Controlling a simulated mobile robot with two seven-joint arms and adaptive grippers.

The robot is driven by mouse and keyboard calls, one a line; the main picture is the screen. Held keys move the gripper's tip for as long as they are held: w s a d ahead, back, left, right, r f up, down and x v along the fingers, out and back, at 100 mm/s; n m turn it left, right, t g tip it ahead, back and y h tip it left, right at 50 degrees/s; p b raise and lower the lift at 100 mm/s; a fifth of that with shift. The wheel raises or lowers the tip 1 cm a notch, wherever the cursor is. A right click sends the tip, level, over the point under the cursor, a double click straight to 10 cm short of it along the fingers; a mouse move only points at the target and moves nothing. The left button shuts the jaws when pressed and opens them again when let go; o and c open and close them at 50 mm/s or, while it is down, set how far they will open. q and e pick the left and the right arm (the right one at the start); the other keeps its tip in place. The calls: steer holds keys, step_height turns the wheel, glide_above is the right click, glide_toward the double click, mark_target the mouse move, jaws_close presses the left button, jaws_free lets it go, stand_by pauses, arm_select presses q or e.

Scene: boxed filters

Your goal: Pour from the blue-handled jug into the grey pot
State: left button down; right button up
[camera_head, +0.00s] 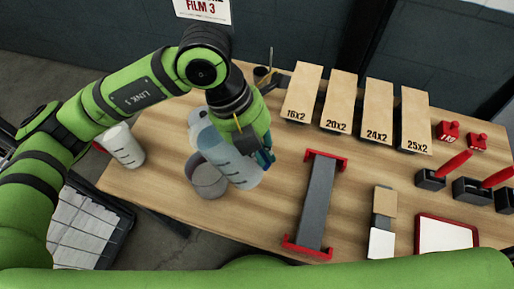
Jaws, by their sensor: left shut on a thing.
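My left gripper (257,146) is shut on the blue-handled jug (233,161), a clear jug with dark level marks. The jug is off the table and tilted, its mouth towards the lower left. Its blue handle (265,158) is mostly hidden by the gripper. The jug's mouth overlaps the pot's rim in the picture. I cannot tell whether liquid is flowing. My right gripper is out of view.
Another clear jug (123,146) with a red handle stands at the table's left edge. A pale round container (196,124) is behind the pot. A grey bar with red ends (317,203), labelled wooden blocks (303,92) and red-handled tools (456,165) occupy the right side.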

arm_select(q)
steer(key=shift+r+g+h+b, duration=0.4)
steer(key=shift+r+h+b, duration=0.1)
steer(key=shift+h+b, duration=0.7)
stand_by(3.8)
steer(key=shift+w+a+r+h+b, duration=0.15)
steer(key=shift+h+b, duration=0.35)
steer(key=shift+b, duration=0.55)
stand_by(2.0)
